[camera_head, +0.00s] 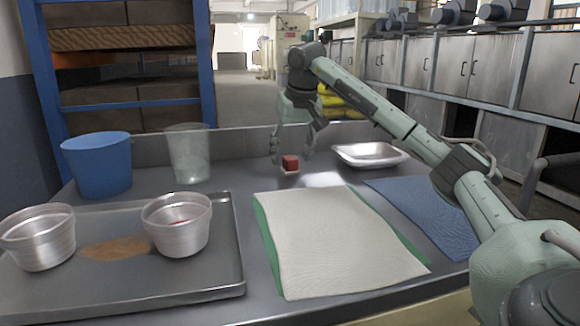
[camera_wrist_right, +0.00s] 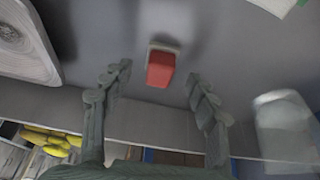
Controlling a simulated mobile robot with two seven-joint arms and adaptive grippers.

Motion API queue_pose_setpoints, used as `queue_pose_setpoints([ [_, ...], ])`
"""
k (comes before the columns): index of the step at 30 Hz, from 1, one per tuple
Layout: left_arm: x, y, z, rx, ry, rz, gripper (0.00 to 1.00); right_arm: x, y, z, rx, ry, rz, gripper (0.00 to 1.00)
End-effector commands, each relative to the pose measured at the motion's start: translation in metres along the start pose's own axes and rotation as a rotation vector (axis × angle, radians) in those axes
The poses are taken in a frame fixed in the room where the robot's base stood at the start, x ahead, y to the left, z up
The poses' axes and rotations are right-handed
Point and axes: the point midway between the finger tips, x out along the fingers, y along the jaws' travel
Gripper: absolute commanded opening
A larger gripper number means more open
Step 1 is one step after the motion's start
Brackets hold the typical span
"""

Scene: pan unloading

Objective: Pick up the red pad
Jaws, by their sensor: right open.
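The red pad (camera_head: 290,162) is a small block on a pale base, standing on the grey table toward the back, left of the white tray. In the right wrist view the red pad (camera_wrist_right: 160,69) lies between and just beyond the fingertips. I cannot tell whether the fingers touch the pad. My left gripper is not in view.
A white tray (camera_head: 340,147) is right of the gripper. A clear cup (camera_head: 188,153) and blue bucket (camera_head: 98,165) stand left. A metal tray (camera_head: 228,225) holds two metal bowls. White cloth (camera_head: 330,235) over green and a blue cloth (camera_head: 425,210) lie in front. A raised edge runs behind.

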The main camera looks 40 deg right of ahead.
Motion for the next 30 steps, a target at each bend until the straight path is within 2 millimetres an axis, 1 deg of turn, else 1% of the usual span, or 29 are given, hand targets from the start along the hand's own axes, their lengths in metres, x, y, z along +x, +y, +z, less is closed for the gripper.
queue_pose_setpoints([
  [1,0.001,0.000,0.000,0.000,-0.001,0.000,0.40,0.009,0.000,0.000,-0.001,-0.003,0.001,0.59],
  [5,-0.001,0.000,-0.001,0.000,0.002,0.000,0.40,0.022,0.000,0.000,-0.001,-0.001,0.000,0.59],
  [13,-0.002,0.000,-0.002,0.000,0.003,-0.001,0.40,0.025,0.000,-0.001,-0.001,0.000,0.000,0.59],
  [14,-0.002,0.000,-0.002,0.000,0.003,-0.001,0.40,0.025,0.000,-0.001,-0.001,0.000,0.000,0.56],
  [26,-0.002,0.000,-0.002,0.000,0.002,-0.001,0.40,0.025,0.000,-0.001,-0.001,0.000,0.000,0.07],
  [30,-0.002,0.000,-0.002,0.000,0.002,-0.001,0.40,0.025,0.000,-0.001,-0.001,0.001,0.000,0.05],
])
